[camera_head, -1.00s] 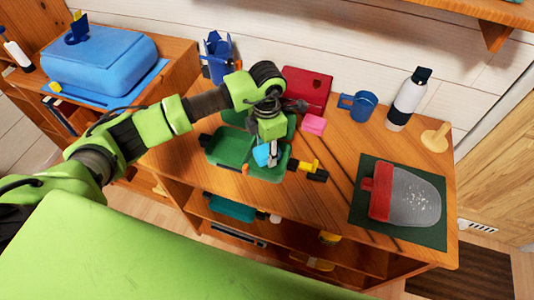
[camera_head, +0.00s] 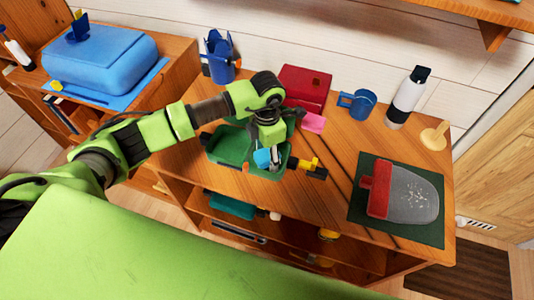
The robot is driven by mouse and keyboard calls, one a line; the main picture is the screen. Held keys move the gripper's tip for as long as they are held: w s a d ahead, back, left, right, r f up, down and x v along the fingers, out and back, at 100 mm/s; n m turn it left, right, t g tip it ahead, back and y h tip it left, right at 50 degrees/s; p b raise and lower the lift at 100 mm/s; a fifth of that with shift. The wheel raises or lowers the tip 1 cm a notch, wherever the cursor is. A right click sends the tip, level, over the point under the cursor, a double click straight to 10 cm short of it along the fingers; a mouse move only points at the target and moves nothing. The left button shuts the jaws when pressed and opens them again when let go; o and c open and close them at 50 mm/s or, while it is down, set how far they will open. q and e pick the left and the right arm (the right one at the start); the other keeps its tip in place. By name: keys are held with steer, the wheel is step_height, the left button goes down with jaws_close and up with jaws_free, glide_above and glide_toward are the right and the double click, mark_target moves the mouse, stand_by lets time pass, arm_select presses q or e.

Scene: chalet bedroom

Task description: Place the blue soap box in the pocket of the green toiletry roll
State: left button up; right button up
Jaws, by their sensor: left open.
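The green toiletry roll (camera_head: 230,148) lies open on the wooden dresser top, with raised green walls. The blue soap box (camera_head: 262,157) shows as a small light-blue piece at the roll's right part, just below my left gripper (camera_head: 273,158). My left gripper points down over the roll, with its fingers apart beside the blue box. It partly hides the box and the roll, so I cannot tell how deep the box sits. My right gripper is not in view.
A red case (camera_head: 306,86), pink block (camera_head: 313,122), blue mug (camera_head: 358,103) and white bottle (camera_head: 407,98) stand behind. A yellow-and-black item (camera_head: 312,167) lies right of the roll. A red-grey pouch (camera_head: 402,193) rests on a dark green mat (camera_head: 363,213). Bare wood lies between.

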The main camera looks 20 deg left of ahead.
mark_target(267, 154)
arm_select(q)
steer(key=shift+r, duration=0.25)
step_height(267, 154, up, 12)
steer(key=b, duration=0.3)
steer(key=shift+f, duration=0.15)
